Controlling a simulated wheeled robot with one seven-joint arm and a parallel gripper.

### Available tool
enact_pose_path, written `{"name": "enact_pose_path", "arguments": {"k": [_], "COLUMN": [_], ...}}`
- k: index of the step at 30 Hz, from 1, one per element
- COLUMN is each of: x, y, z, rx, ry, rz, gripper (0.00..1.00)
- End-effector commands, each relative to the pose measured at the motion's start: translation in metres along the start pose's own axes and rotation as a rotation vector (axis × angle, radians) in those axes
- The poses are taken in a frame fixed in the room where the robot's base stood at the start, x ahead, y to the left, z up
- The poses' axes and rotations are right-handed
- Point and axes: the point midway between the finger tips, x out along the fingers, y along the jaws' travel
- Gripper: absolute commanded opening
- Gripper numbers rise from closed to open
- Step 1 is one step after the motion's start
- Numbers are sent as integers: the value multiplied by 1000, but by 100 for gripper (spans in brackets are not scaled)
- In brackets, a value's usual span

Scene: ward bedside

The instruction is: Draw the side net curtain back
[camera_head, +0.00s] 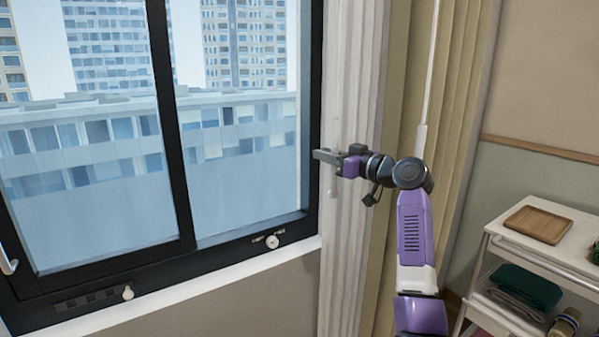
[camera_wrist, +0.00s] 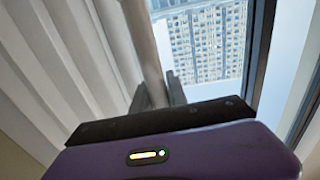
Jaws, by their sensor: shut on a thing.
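The white net curtain (camera_head: 350,75) hangs in a narrow gathered bunch at the right side of the window. In the wrist view its pale folds (camera_wrist: 65,60) fill the left side. My gripper (camera_head: 327,157) is at the bunch's window-side edge, at about mid-height in the picture. In the wrist view my gripper (camera_wrist: 157,94) has its two dark fingers closed on a pale upright strip, which looks like the net curtain's edge. The exact contact is partly hidden by the gripper body.
The dark-framed window (camera_head: 170,120) is uncovered to the left. A beige curtain (camera_head: 455,110) hangs to the right, with a thin white wand (camera_head: 430,70) before it. A white trolley (camera_head: 490,232) with a wooden tray (camera_head: 538,224) stands at lower right.

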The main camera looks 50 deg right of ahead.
Motion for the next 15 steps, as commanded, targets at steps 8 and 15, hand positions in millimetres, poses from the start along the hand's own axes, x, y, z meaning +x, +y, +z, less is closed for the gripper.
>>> {"name": "enact_pose_path", "arguments": {"k": [8,15], "x": [-6,-8], "y": [35,42], "z": [1,0], "rx": [0,1], "ry": [-1,-1], "rz": [0,2], "gripper": [0,0]}}
